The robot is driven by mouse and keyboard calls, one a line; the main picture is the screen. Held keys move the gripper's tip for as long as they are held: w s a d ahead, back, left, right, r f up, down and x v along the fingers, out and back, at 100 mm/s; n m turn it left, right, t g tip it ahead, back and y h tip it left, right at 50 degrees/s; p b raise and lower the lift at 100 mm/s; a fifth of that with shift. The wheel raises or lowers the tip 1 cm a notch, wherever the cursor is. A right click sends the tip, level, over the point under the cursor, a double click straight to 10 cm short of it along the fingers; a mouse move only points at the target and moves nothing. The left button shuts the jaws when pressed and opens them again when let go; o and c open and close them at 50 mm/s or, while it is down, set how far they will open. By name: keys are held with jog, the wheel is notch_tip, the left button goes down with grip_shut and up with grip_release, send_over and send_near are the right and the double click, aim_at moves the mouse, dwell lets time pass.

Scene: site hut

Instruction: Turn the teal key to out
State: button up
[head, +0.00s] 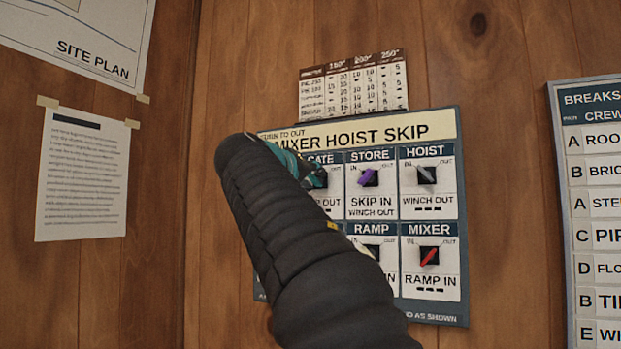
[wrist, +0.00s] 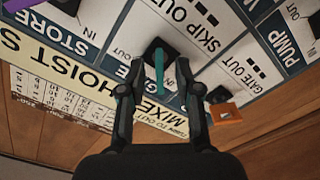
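The teal key (wrist: 159,72) stands in its dark switch block (wrist: 161,50) on the GATE panel in the wrist view. My gripper (wrist: 155,75) is open, with one finger on each side of the key. The fingers look apart from the key, though touching cannot be ruled out. In the head view my gripper (head: 318,176) is at the upper left of the board (head: 433,315). There my arm and gripper hide most of the GATE panel, and I cannot tell the key's angle to its IN and OUT marks.
A purple key (head: 368,177) sits at STORE, a grey key (head: 427,174) at HOIST and a red key (head: 430,256) at MIXER. An orange piece (wrist: 226,113) is close to the right finger in the wrist view. Paper sheets (head: 83,175) hang on the wooden wall.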

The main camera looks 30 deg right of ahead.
grip_shut()
jog(key=m+b, duration=0.2)
jog(key=m, duration=0.2)
jog(key=shift+f, duration=0.1)
jog(key=m+b, duration=0.2)
jog(key=m, duration=0.2)
jog(key=shift+s, duration=0.1)
jog(key=m+b, duration=0.1)
jog(key=m, duration=0.3)
jog(key=shift+s+d, duration=0.1)
jog(key=shift+m+b, duration=0.35)
jog(key=shift+m, duration=1.55)
